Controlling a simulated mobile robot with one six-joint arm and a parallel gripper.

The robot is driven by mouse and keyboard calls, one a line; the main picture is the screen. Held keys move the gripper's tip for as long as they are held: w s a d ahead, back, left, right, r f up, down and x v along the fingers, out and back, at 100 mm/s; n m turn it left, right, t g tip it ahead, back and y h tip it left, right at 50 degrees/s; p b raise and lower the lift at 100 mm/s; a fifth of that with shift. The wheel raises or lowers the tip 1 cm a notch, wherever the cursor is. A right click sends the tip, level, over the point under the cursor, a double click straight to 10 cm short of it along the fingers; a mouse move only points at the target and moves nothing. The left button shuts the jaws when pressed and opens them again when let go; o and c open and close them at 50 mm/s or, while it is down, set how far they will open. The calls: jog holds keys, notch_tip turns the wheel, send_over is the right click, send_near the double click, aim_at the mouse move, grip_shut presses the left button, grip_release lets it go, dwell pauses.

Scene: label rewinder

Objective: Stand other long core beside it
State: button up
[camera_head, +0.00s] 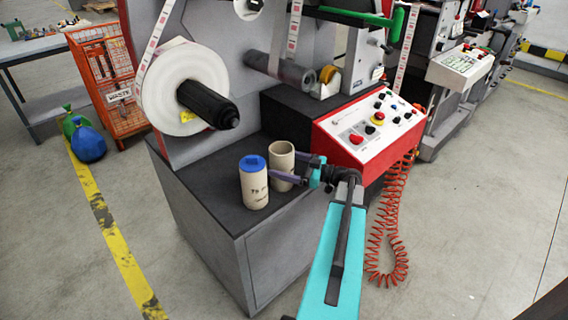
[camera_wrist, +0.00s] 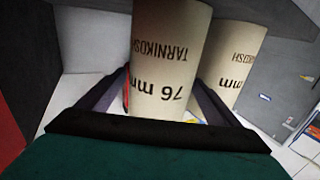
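Two beige cores stand upright, side by side, on the dark cabinet top (camera_head: 223,185). The other core (camera_head: 281,161) is open at the top, just behind and to the right. My gripper (camera_head: 290,169) reaches in from the right with its fingers on both sides of the open core. In the wrist view this core (camera_wrist: 166,50) shows upside-down "76 mm" print between the fingers, which seem to press its sides. The other core (camera_wrist: 232,62) shows behind it. Whether the two cores touch is hard to tell.
A red control panel (camera_head: 365,125) stands right of the cores. A white label roll (camera_head: 185,88) on a black spindle (camera_head: 208,104) hangs at the back left. A coiled red hose (camera_head: 385,235) hangs beside my arm. The cabinet top is free left of the cores.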

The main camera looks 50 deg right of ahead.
jog(key=shift+r, duration=0.15)
jog(key=b+v, duration=0.1)
jog(key=v, duration=0.6)
jog(key=shift+s, duration=0.25)
jog(key=shift+d, duration=0.1)
dwell(0.7)
